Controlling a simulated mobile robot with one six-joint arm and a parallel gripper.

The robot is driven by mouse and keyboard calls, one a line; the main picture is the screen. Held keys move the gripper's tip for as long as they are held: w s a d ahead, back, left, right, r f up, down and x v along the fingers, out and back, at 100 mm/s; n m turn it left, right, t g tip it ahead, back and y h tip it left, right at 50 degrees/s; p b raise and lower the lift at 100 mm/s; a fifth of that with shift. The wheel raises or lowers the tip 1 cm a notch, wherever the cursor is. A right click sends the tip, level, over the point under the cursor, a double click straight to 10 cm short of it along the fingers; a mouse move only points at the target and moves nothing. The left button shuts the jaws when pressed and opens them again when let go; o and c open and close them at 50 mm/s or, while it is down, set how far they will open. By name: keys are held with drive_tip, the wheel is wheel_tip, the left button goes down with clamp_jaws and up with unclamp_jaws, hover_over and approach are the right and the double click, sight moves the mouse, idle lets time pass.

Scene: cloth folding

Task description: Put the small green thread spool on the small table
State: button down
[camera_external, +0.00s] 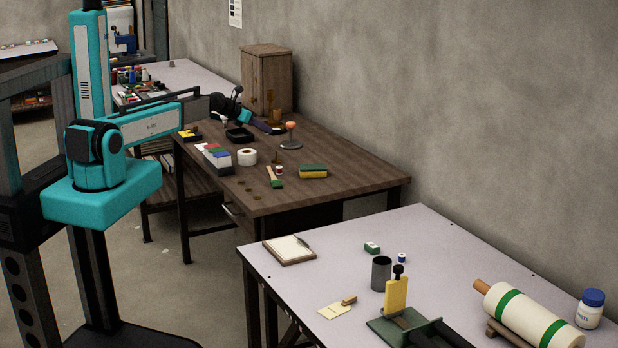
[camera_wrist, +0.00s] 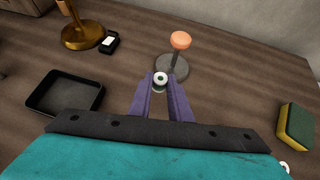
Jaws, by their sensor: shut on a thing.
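My gripper (camera_wrist: 160,84) has purple fingers and is shut on a small spool (camera_wrist: 160,77) with a white top and a dark centre hole. Only a little green shows on its side; the fingers hide the rest. In the external view my gripper (camera_external: 277,130) reaches over the brown wooden table (camera_external: 352,178), left of a stand with an orange ball top. A pale-topped table (camera_external: 330,229) stands in the foreground. I cannot tell which table is the small one.
The orange-topped stand (camera_wrist: 180,55) is just beyond my fingertips. A black tray (camera_wrist: 70,93) lies left, a brass base (camera_wrist: 82,37) behind it, a green-yellow sponge (camera_wrist: 296,130) right.

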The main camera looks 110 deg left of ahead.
sight(263, 149)
drive_tip(key=shift+f, duration=1.2)
drive_tip(key=shift+f, duration=0.15)
drive_tip(key=shift+f+p, duration=0.4)
drive_tip(key=shift+f, duration=1.35)
drive_tip(key=shift+f, duration=0.1)
drive_tip(key=c, duration=1.6)
unclamp_jaws()
drive_tip(key=shift+c, duration=0.2)
drive_tip(key=shift+b+v, duration=1.05)
drive_tip(key=shift+v, duration=4.8)
drive_tip(key=shift+s+r, duration=0.1)
drive_tip(key=shift+r, duration=0.15)
